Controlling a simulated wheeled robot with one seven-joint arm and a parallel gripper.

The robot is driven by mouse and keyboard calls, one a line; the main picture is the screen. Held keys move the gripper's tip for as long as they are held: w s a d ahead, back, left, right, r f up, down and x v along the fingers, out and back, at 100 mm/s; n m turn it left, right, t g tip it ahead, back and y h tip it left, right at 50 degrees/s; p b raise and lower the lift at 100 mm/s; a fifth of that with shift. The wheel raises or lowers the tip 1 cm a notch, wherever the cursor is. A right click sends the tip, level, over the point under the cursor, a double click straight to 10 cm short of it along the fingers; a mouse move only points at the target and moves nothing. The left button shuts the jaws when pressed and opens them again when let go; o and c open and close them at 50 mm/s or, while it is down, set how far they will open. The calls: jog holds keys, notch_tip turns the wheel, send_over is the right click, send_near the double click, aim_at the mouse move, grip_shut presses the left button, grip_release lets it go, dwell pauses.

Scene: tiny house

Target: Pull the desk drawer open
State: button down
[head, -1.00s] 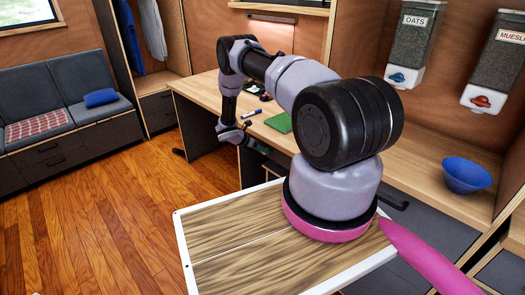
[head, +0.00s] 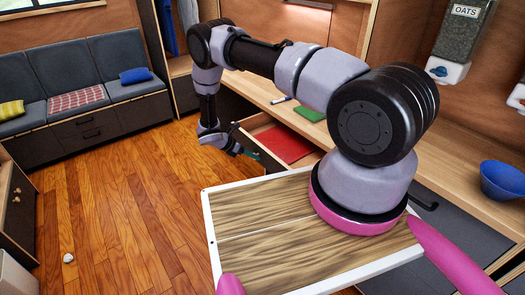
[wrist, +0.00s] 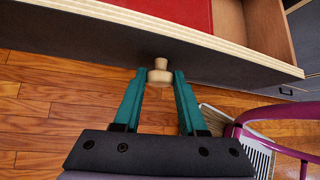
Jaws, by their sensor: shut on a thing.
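The desk drawer (head: 262,128) stands pulled out from under the wooden desk top (head: 262,92). In the wrist view its dark front (wrist: 90,38) with a pale plywood top edge runs across the upper part. A red flat thing lies inside the drawer (head: 284,143); it also shows in the wrist view (wrist: 170,12). The drawer's pale round knob (wrist: 160,76) sits between the teal fingertips of my gripper (wrist: 160,74), which is shut on it.
A blue bowl (head: 502,181) stands on the counter at right. A sofa (head: 65,85) is at the far left. The wooden floor (head: 120,190) between is clear, except a small white object (head: 68,258).

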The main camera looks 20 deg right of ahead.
jog(key=shift+s+a, duration=0.25)
jog(key=shift+a, duration=0.45)
jog(key=shift+s+a, duration=0.2)
jog(key=shift+a, duration=0.5)
jog(key=shift+c, duration=2.3)
grip_release()
jog(key=shift+a+r, duration=0.1)
jog(key=v, duration=1)
jog(key=shift+r, duration=0.2)
jog(key=shift+a, duration=0.2)
